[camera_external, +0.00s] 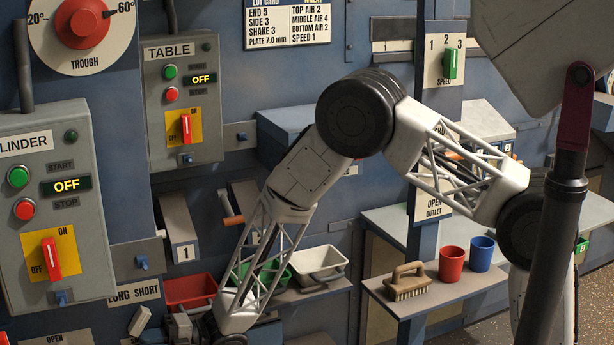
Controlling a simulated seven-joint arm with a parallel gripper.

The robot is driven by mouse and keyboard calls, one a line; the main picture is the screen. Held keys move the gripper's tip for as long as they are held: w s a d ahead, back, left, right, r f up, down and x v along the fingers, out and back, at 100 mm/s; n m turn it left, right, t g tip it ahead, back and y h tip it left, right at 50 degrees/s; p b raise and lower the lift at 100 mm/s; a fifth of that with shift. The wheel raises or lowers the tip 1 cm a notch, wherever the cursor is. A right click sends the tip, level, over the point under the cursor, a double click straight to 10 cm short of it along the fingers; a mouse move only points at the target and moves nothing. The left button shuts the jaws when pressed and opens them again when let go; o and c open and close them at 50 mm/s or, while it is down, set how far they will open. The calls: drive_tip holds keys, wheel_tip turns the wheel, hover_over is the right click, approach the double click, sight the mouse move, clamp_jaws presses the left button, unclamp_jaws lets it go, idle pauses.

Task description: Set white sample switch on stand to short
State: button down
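A label reading LONG SHORT (133,292) is at the lower left, below the grey control boxes. A small white tilted piece (140,320) shows just below the label; it looks like the white sample switch, its top leaning right, toward the SHORT side. Its base and the stand are cut off or hidden at the bottom edge. My gripper (178,330) is at the bottom of the view, just right of the white piece. Its fingers are dark and partly out of frame, so I cannot tell whether they are open or touch the switch.
A red bin (190,290), green bins (275,272) and a white bin (320,262) sit on a shelf beside my forearm. The CYLINDER box (85,245) stands close on the left. A brush (407,283), red cup (451,265) and blue cup (481,253) stand on a right shelf.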

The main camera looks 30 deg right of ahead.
drive_tip(key=d+f, duration=0.8)
drive_tip(key=d, duration=0.3)
drive_tip(key=shift+d+f, duration=0.15)
drive_tip(key=shift+w, duration=0.1)
idle(0.5)
